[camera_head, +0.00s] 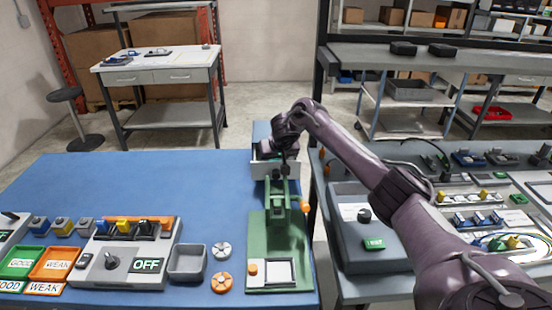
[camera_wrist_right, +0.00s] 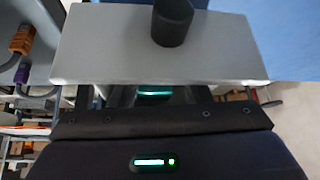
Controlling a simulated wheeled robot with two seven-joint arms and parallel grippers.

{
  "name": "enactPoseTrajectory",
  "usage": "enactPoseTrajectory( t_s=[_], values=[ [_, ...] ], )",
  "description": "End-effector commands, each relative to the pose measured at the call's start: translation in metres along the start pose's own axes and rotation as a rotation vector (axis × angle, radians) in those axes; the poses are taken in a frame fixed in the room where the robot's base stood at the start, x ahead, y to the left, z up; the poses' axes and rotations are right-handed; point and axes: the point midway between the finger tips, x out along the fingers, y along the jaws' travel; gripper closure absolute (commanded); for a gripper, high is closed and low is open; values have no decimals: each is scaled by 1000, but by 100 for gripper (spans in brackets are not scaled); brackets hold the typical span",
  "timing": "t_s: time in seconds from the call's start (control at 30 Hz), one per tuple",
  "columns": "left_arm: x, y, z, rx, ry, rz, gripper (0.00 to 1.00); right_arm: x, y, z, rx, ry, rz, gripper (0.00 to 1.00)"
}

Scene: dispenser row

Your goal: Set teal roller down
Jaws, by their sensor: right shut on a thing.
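My right gripper (camera_head: 280,152) is at the far edge of the blue table, over a pale grey box (camera_head: 262,170) behind the green dispenser (camera_head: 280,220). The right wrist view shows a small teal piece (camera_wrist_right: 155,91) between the jaws, mostly hidden, which fits the teal roller. The jaws are shut on it. The roller cannot be made out in the head view, hidden by the gripper. In the wrist view a pale grey panel (camera_wrist_right: 105,45) with a dark cylinder (camera_wrist_right: 172,20) lies just beyond the jaws. Whether the roller touches anything is unclear. My left gripper is not in view.
A grey control box with an OFF sign (camera_head: 128,262), a small grey bin (camera_head: 187,262) and white and orange round pieces (camera_head: 221,250) stand at the front left. A grey TEST box (camera_head: 350,240) is on the right bench. The back left of the blue table (camera_head: 130,180) is clear.

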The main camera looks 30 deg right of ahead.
Motion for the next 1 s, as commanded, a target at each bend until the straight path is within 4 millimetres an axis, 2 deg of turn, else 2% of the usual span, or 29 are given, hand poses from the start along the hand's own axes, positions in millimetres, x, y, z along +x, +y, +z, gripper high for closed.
enactPoseTrajectory(
  t_s=[0.4,0.43,0.57,0.87,1.0],
  values=[
    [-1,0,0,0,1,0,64,5,0,3,0,0,0,79],
    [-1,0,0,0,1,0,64,5,0,3,0,0,0,54],
    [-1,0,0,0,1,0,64,5,0,3,0,1,0,37],
    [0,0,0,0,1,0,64,4,0,2,0,2,0,34],
    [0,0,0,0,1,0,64,-8,-1,0,-1,2,-2,34]
  ],
)
